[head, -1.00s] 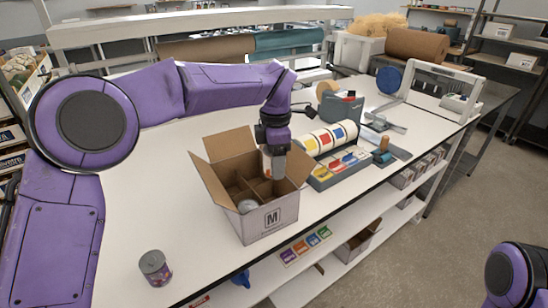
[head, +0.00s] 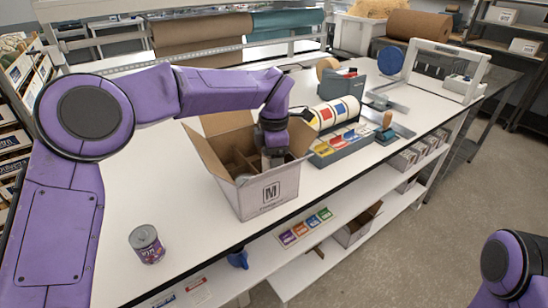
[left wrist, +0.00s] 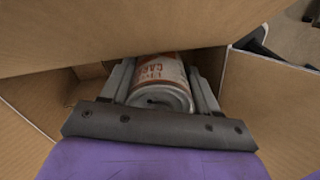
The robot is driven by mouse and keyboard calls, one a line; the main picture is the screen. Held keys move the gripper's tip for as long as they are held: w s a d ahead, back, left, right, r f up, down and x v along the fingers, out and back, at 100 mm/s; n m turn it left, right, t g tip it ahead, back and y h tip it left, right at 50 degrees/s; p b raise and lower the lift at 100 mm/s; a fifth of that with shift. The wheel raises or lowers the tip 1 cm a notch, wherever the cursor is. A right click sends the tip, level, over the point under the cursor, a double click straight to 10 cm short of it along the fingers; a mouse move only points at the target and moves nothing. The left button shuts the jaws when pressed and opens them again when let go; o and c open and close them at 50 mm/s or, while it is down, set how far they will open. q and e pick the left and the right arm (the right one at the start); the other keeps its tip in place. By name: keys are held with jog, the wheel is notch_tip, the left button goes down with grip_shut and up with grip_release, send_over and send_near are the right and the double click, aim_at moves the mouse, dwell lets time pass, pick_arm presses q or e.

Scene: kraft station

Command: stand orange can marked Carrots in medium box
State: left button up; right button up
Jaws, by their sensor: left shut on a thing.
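The medium box (head: 262,196) is an open cardboard carton marked M, standing on the white table with its flaps up and dividers inside. My left gripper (left wrist: 161,88) is shut on a can (left wrist: 158,72) with orange and white on its label and a grey metal end. Only part of the label's lettering shows. In the head view the left gripper (head: 272,158) reaches down into the right part of the box, and its fingertips and most of the can are hidden. I cannot tell whether the can touches the box floor. My right gripper is out of view.
A shelf (head: 290,262) with coloured cards runs below the front edge.

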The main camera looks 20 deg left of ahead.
pick_arm(q)
jog(key=shift+w+f, duration=0.2)
jog(key=shift+f, duration=0.35)
jog(key=o, duration=1.2)
notch_tip(320, 180, up, 14)
jog(key=p, duration=1.3)
jog(key=shift+s+f, duration=0.1)
notch_tip(320, 180, up, 2)
jog(key=shift+r+p, duration=0.15)
jog(key=shift+p, duration=0.3)
